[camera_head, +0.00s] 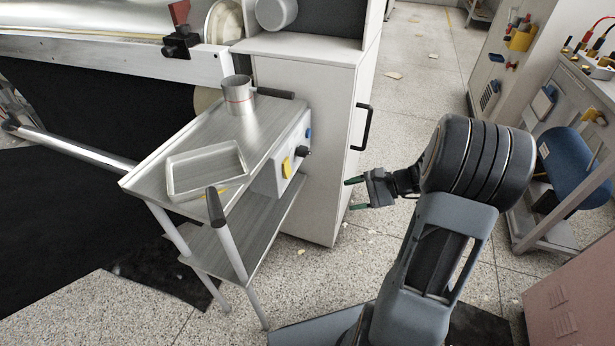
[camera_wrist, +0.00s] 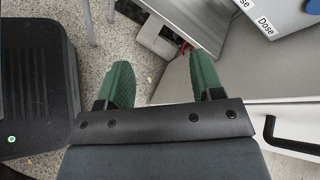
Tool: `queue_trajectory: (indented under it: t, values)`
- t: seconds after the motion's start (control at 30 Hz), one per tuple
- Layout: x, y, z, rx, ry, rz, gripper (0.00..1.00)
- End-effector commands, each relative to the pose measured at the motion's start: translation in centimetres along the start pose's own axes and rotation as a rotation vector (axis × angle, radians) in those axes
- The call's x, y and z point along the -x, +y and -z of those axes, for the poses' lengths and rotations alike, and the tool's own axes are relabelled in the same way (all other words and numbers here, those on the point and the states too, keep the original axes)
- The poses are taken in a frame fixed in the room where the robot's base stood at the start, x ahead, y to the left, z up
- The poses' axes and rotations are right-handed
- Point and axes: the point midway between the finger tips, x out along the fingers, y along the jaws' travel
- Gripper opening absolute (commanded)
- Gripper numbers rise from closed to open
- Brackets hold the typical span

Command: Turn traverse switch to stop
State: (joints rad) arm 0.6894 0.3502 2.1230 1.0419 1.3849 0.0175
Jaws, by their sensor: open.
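A light grey control box (camera_head: 283,165) is fixed to the side of a metal trolley. It carries a black knob (camera_head: 303,152), a yellow part (camera_head: 287,167) and a blue part (camera_head: 308,133). I cannot read which control is the traverse switch. In the wrist view, a panel (camera_wrist: 292,12) with "Dose" labels shows at the upper right; no knob setting is readable. My gripper (camera_head: 352,194) is open and empty, to the right of and below the box, apart from it. Its green fingers also show in the wrist view (camera_wrist: 161,72).
The trolley top (camera_head: 205,140) bears a metal cup (camera_head: 238,95) and a shallow tray (camera_head: 206,170). A white cabinet (camera_head: 310,90) with a black handle (camera_head: 362,127) stands behind my gripper. A bench with tools is at the right. Speckled floor (camera_head: 425,80) is open between them.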

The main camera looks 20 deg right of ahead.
Motion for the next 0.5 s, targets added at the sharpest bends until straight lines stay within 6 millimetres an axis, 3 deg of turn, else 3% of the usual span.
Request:
queue_trajectory:
  t: [0.03, 0.23, 0.37, 0.5]
  values:
    - [-0.1, -0.6, 1.7, -0.034, -0.043, 0.095, 0.61]
    - [2.1, -6.4, 0.0, -0.037, -0.189, 0.352, 0.61]
    - [2.8, -7.8, -1.0, -0.024, -0.244, 0.423, 0.61]
    - [1.8, -8.4, -1.7, -0.021, -0.269, 0.429, 0.61]
